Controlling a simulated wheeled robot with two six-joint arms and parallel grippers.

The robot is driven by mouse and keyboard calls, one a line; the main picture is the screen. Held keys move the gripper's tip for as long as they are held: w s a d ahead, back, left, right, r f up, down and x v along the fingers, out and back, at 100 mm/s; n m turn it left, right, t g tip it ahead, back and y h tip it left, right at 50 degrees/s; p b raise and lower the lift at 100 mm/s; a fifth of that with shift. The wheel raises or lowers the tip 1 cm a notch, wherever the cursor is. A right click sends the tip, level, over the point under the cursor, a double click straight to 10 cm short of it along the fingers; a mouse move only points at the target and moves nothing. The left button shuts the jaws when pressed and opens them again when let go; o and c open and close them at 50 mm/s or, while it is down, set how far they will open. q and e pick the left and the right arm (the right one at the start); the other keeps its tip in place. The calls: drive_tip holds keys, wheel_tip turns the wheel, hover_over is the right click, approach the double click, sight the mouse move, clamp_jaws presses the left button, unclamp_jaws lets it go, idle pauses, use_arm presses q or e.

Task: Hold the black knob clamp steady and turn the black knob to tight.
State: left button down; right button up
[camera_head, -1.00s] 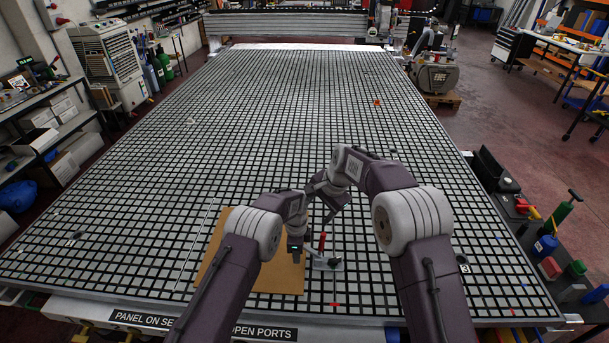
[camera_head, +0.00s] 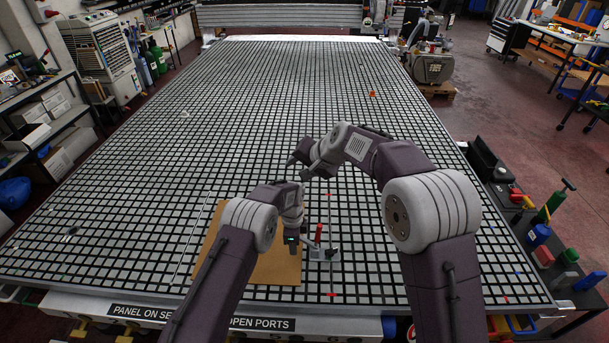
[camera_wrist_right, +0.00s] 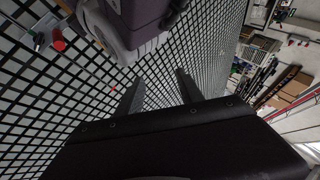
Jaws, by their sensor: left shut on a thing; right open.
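A small metal clamp with a red upright handle (camera_head: 319,236) stands on the grid table beside the right edge of a brown board; I take it for the black knob clamp. The clamp's red handle also shows at the upper left of the right wrist view (camera_wrist_right: 58,43). My right gripper (camera_head: 297,166) is open and empty, above the grid, beyond the clamp. Its spread fingers show in the right wrist view (camera_wrist_right: 160,82).
The brown board (camera_head: 268,268) lies flat under my left forearm. A thin rod (camera_head: 194,240) lies left of it. Red marks (camera_head: 332,295) lie on the grid near the clamp. A small orange object (camera_head: 372,94) is far back. Most of the grid table (camera_head: 250,110) is clear.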

drive_tip(key=d+f+m+g, duration=0.1)
drive_tip(key=f, duration=0.2)
drive_tip(key=s+d+f+m+g+h, duration=0.1)
drive_tip(key=d+f, duration=0.1)
drive_tip(key=f, duration=0.1)
drive_tip(key=s+d+f+m+g+h, duration=0.1)
drive_tip(key=f+m, duration=0.1)
drive_tip(key=f, duration=0.2)
drive_tip(key=shift+d, duration=0.15)
drive_tip(key=shift+c, duration=0.4)
drive_tip(key=m+g+h, duration=0.4)
drive_tip(key=m, duration=0.2)
approach(333, 248)
drive_tip(key=f, duration=0.9)
drive_tip(key=shift+s+d+f, duration=0.1)
drive_tip(key=shift+s+f, duration=0.15)
clamp_jaws()
